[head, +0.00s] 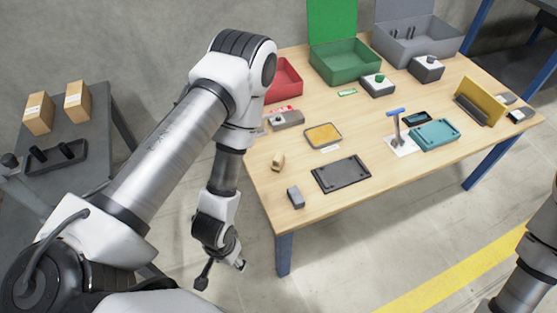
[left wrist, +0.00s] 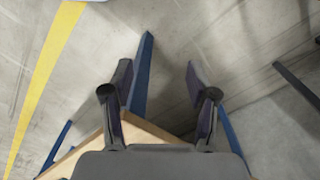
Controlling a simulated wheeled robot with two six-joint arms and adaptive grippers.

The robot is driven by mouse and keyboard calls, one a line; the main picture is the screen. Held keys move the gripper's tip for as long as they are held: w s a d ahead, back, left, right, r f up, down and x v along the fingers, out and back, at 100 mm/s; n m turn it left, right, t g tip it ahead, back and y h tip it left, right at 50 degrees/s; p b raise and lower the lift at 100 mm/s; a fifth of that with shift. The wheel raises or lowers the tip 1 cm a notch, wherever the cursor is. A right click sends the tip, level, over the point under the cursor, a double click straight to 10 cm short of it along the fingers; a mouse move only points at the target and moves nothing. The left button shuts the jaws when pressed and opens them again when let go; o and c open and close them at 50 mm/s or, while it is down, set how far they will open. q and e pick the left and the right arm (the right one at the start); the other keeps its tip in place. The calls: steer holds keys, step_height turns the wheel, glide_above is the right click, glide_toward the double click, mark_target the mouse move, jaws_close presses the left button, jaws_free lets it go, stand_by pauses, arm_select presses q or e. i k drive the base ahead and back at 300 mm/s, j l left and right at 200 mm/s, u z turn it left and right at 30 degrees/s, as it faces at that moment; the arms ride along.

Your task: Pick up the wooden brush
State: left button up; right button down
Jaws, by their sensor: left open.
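A small tan wooden piece (head: 277,161) lies near the left end of the table; it looks like the wooden brush, but it is too small to make out bristles. My left gripper (head: 222,273) hangs low beyond the table's left front corner, below and to the left of that piece and apart from it. In the left wrist view my left gripper (left wrist: 160,82) is open, with nothing between its fingers, and the brush does not show. Part of my right arm shows at the right edge of the head view; its gripper does not.
The wooden table (head: 405,170) holds a grey block (head: 295,197), a dark tray (head: 341,175), a yellow-filled tray (head: 323,135), a teal tray (head: 435,135) and a blue-handled tool (head: 395,113). Red and green bins (head: 345,64) stand behind. A side table (head: 85,140) with boxes stands left.

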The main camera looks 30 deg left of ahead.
mark_target(278, 161)
steer(key=i+l+u, duration=0.8)
steer(key=i, duration=0.15)
